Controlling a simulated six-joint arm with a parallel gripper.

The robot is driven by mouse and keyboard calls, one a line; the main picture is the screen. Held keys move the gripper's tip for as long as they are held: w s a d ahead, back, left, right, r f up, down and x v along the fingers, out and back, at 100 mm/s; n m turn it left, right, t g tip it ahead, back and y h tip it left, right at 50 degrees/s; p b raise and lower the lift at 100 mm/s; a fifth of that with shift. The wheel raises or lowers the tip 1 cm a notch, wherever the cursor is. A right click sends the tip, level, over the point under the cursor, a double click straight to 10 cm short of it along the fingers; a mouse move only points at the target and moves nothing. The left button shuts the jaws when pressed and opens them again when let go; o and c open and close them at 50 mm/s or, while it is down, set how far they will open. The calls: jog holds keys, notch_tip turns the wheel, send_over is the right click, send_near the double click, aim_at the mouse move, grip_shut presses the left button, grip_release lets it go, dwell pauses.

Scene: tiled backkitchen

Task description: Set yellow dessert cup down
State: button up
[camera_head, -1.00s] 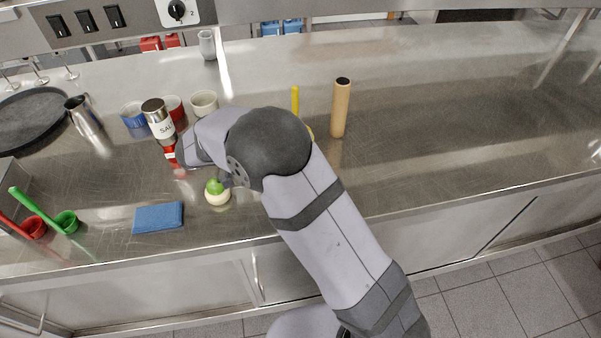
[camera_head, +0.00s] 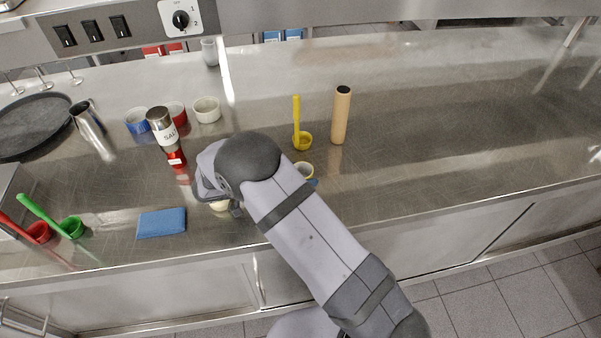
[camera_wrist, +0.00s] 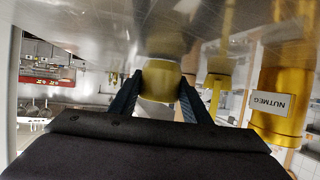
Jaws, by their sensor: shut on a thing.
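The yellow dessert cup (camera_wrist: 161,73) is between the two dark fingers of my gripper (camera_wrist: 160,80) in the wrist view, and the jaws are shut on it. The cup is low over the steel counter (camera_head: 430,150). I cannot tell whether its base touches.
The counter's right side is clear.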

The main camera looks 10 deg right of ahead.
jog(key=shift+f, duration=0.25)
jog(key=o, duration=1.1)
jog(key=shift+r, duration=0.15)
jog(key=b+v, duration=0.4)
jog(key=v, duration=0.8)
jog(key=shift+r, duration=0.15)
